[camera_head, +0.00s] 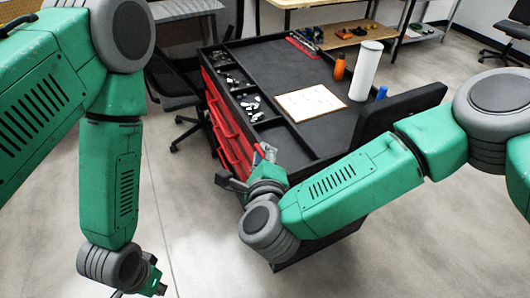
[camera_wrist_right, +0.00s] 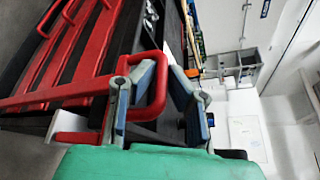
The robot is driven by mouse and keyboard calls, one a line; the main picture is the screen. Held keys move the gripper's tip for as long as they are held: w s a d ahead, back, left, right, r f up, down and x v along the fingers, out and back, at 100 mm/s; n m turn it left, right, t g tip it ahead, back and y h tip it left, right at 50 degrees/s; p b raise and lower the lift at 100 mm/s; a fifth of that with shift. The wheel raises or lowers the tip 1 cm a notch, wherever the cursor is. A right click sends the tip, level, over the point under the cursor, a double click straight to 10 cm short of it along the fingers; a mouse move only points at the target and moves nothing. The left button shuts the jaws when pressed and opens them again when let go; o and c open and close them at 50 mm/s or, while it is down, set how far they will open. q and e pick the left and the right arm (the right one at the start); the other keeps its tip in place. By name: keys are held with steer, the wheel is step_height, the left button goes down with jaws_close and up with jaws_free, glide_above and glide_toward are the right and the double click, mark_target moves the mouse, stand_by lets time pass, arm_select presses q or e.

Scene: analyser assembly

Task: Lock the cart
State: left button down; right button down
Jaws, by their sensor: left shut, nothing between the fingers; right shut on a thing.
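The cart has a black top (camera_head: 310,75) with a raised rim and red drawers (camera_head: 228,125) on its left side. In the right wrist view the red drawer fronts (camera_wrist_right: 75,50) fill the left. My right gripper (camera_head: 266,154) is at the cart's near corner. In the right wrist view its blue-padded fingers (camera_wrist_right: 165,100) are around a red looped handle (camera_wrist_right: 159,85), which passes between them; the left finger partly covers the loop. My left gripper (camera_head: 150,284) hangs low at the left, shut and empty, over the floor, partly cut off by the frame. No lock is clearly visible.
On the cart top are a white sheet (camera_head: 310,102), a white cylinder (camera_head: 365,71), an orange bottle (camera_head: 339,68) and small parts in side trays (camera_head: 250,107). A dark chair (camera_head: 180,90) stands left of the cart. Open floor (camera_head: 190,220) lies in front.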

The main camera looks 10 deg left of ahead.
steer(key=shift+f, duration=0.1)
steer(key=c, duration=1.6)
jaws_free()
steer(key=shift+w+a, duration=0.15)
steer(key=v, duration=1.2)
steer(key=shift+a, duration=0.1)
